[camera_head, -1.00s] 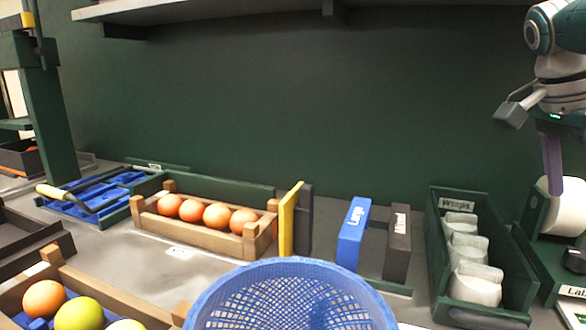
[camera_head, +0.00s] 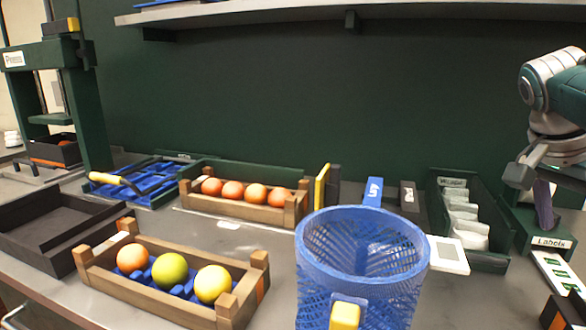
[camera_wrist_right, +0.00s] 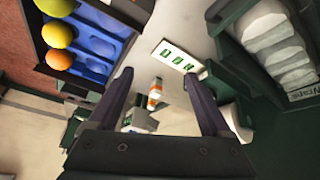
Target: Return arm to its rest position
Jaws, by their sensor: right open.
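My right arm comes in at the upper right of the head view, with its gripper (camera_head: 545,205) hanging above the labels area, partly cut by overlap with the green stand. In the right wrist view its two dark fingers (camera_wrist_right: 165,95) are spread wide with nothing between them. A label sheet (camera_wrist_right: 174,55) and a small orange-and-white bottle (camera_wrist_right: 155,93) show beyond the fingers, apart from them. My left gripper is in neither view.
A blue mesh basket (camera_head: 362,245) stands in front. A wooden crate (camera_head: 150,300) holds an orange, a green and a yellow fruit. Another crate (camera_head: 245,211) holds several oranges. A black tray (camera_head: 40,258), blue divided tray (camera_head: 150,183), press (camera_head: 85,100) and wraps bin (camera_head: 490,262) stand around.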

